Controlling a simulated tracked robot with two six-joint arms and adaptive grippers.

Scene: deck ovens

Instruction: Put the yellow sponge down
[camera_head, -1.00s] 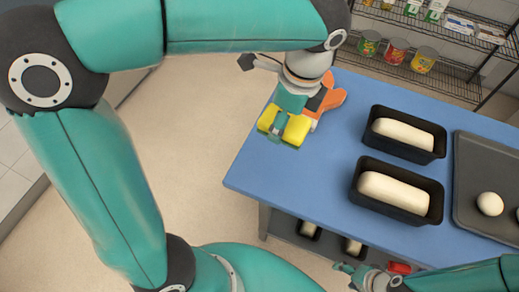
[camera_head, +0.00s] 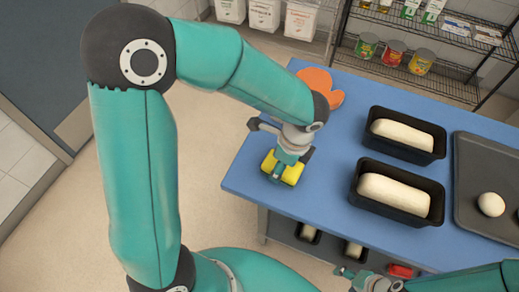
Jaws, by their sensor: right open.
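The yellow sponge (camera_head: 292,174) is over the left end of the blue table, near its edge. My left gripper (camera_head: 280,168) points down over the sponge with its fingers around it, shut on it and hiding its middle. I cannot tell whether the sponge touches the tabletop. My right gripper (camera_head: 352,274) is open and empty at the bottom, in front of the table and apart from the sponge.
An orange mitt-shaped thing (camera_head: 320,84) lies behind the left gripper. Two black loaf pans (camera_head: 375,151) (camera_head: 400,211) with dough and a grey tray (camera_head: 465,190) stand right on the blue table (camera_head: 320,180). Bare tabletop lies between sponge and pans.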

